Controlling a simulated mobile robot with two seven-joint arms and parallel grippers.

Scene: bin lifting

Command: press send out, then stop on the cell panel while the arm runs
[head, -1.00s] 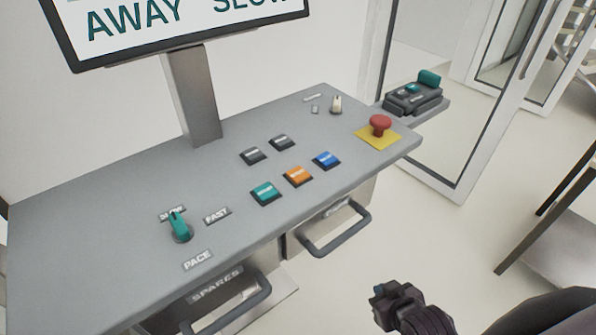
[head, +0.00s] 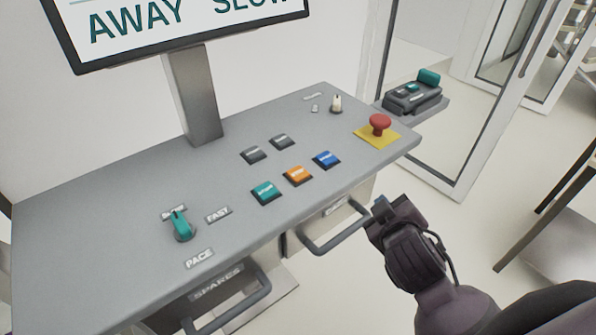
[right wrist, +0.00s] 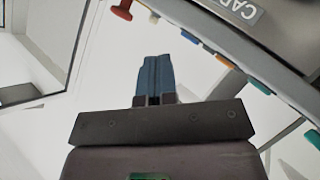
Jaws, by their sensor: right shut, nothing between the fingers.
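The grey cell panel (head: 110,190) carries a teal button (head: 266,193), an orange button (head: 297,175) and a blue button (head: 326,159) in a row, with two dark buttons (head: 268,148) behind. Their labels are too small to read. A red mushroom button (head: 379,126) stands on a yellow plate at the right end. My right gripper (head: 379,206) is off the panel's front edge, below and right of the blue button, touching nothing. In the right wrist view its blue fingers (right wrist: 153,80) are shut and empty. My left gripper is out of view.
A teal pace knob (head: 180,226) sits at the panel's left, between SLOW and FAST labels. Drawer handles (head: 337,230) jut out under the front edge. A screen (head: 185,22) reads "AWAY SLOW". A glass door (head: 440,90) stands at right.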

